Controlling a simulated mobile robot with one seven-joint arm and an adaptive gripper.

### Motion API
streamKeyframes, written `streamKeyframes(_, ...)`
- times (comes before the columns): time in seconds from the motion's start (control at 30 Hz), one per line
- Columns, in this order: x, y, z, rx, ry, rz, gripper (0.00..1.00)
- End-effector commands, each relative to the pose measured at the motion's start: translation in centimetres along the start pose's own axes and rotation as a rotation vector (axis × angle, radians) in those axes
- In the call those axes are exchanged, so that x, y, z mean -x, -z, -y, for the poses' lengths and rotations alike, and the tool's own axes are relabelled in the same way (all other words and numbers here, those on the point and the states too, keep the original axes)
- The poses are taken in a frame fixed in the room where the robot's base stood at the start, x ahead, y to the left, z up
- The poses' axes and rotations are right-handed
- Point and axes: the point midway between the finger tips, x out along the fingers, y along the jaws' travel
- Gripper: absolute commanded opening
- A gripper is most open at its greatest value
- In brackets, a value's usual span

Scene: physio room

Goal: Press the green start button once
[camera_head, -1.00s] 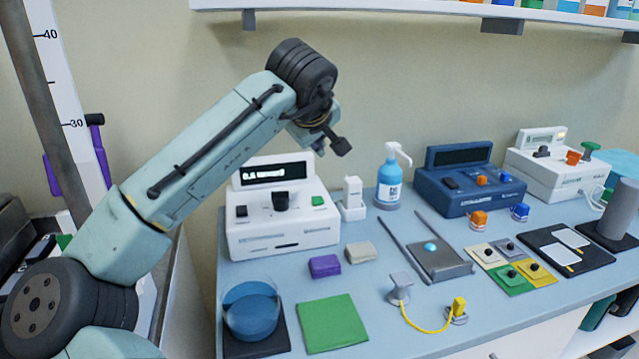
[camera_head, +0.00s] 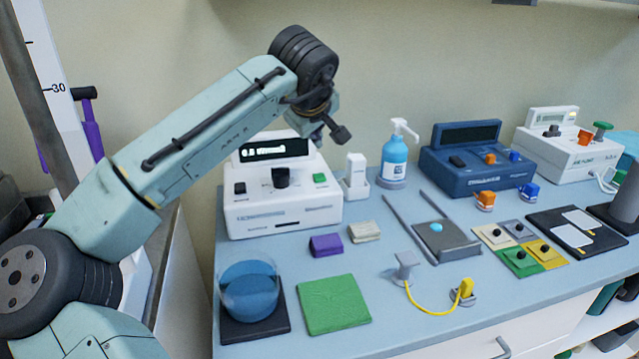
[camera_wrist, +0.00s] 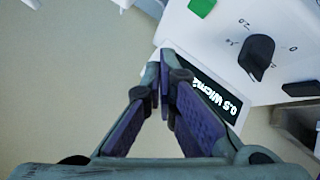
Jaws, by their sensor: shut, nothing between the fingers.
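The green start button (camera_head: 319,179) is on the top right of the sloped face of a white device (camera_head: 285,213) at the back left of the table. It also shows in the wrist view (camera_wrist: 202,6), cut by the top edge. Beside it on the device are a black knob (camera_head: 281,178), a black switch (camera_head: 239,188) and a lit display (camera_head: 270,151). The display and the knob (camera_wrist: 257,56) are in the wrist view too. My gripper (camera_wrist: 164,60) is shut and empty. It is above the device's display side, apart from the button. In the head view the arm partly hides its fingers.
A white handset in its stand (camera_head: 355,175) and a blue pump bottle (camera_head: 394,160) stand just right of the device. A purple block (camera_head: 325,244), a beige block (camera_head: 364,231) and a green pad (camera_head: 333,303) lie in front. A blue device (camera_head: 476,165) stands further right.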

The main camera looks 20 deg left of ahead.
Motion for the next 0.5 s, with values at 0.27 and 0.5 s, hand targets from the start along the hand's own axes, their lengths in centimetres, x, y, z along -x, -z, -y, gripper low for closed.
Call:
streamKeyframes(0.27,-2.8,-2.1,2.0,0.0,-0.002,0.002,0.0)
streamKeyframes(0.5,-3.5,-2.6,2.5,0.0,-0.001,0.0,0.0)
